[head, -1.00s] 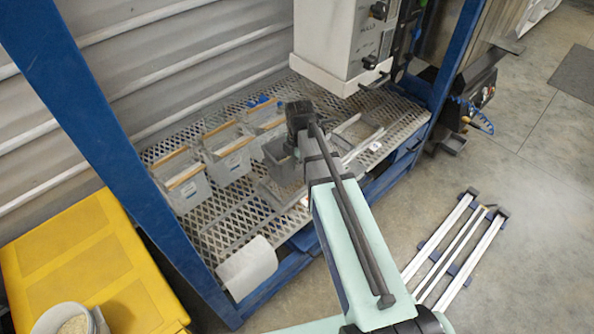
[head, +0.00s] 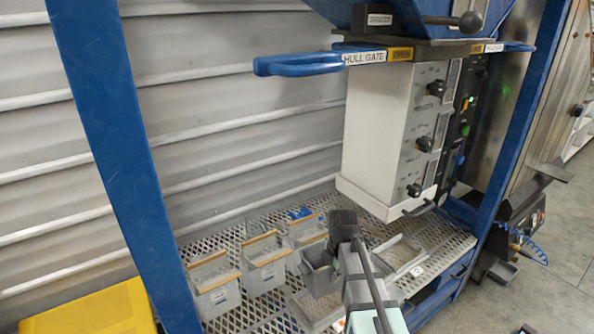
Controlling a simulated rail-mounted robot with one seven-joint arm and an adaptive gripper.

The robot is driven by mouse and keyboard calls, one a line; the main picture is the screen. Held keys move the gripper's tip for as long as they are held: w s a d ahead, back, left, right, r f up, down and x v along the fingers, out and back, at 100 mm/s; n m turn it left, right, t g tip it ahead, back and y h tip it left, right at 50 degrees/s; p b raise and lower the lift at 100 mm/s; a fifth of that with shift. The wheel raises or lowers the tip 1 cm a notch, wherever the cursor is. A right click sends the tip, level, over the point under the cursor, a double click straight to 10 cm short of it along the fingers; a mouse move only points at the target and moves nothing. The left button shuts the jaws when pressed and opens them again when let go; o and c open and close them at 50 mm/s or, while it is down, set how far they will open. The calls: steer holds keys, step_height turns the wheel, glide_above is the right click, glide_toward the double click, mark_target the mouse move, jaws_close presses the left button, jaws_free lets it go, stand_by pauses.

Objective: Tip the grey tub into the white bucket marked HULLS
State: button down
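A small grey tub (head: 321,272) stands on or just above the mesh shelf, partly hidden by my gripper. My gripper (head: 342,228) is dark and sits at the tub's back right rim, seen from behind. Its fingers are hidden, so I cannot tell whether it grips the tub. The tub's contents are not clear. No white bucket marked HULLS can be made out in the head view now. Several pale bins with wooden handles, such as the front one (head: 214,287), stand left of the tub, their labels too small to read.
A white cabinet (head: 385,140) with knobs hangs above the shelf's back right. A blue handle marked HULL GATE (head: 300,65) juts out above. A blue post (head: 120,150) stands at left, with a yellow box (head: 90,308) below. A shallow tray (head: 402,255) lies right of my gripper.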

steer(key=s+r+m+p, duration=0.2)
steer(key=r+m+p, duration=0.2)
steer(key=m, duration=0.7)
steer(key=s+r+m+p, duration=0.2)
steer(key=r+m+p, duration=0.2)
steer(key=r+m, duration=0.5)
steer(key=m, duration=0.2)
steer(key=shift+d+r+m+h, duration=0.15)
steer(key=shift+r+m+h, duration=0.15)
steer(key=shift+h, duration=0.1)
steer(key=shift+s+f, duration=0.1)
